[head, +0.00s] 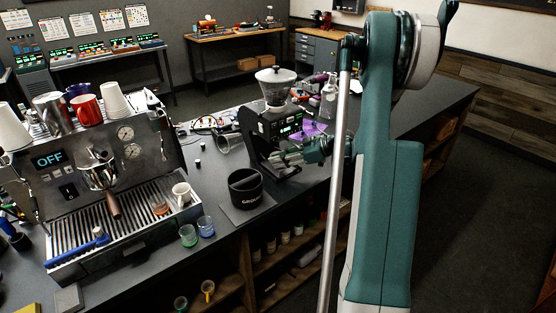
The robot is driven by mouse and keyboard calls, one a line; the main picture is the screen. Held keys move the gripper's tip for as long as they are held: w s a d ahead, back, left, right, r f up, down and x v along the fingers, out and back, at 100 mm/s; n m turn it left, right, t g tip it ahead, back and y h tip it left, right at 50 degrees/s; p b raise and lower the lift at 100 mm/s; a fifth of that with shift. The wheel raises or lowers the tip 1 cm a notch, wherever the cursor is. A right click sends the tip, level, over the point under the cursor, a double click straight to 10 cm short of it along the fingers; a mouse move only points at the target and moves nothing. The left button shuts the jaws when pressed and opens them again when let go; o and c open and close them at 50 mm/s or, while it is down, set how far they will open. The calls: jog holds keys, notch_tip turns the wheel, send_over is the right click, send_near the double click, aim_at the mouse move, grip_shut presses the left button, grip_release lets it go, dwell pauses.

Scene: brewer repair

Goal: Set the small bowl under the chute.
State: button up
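A black coffee grinder (282,128) with a clear hopper stands on the dark counter at the picture's centre. My gripper (282,159) is at the grinder's lower front, reaching in from the right. Its fingertips are small and dark here, so I cannot tell whether they are open or shut or hold anything. The chute is hard to make out on the grinder's front. I cannot clearly pick out a small bowl; the area around my fingertips is partly hidden by the gripper itself.
A black tub (246,190) stands on a mat left of my gripper. An espresso machine (100,180) with cups on top fills the left. Small green (188,236) and blue (206,227) cups stand near the counter's front edge. Bottles and tools lie behind the grinder.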

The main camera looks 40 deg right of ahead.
jog(key=shift+r, duration=0.1)
jog(key=p+v, duration=0.1)
jog(key=v, duration=1.1)
dwell(0.5)
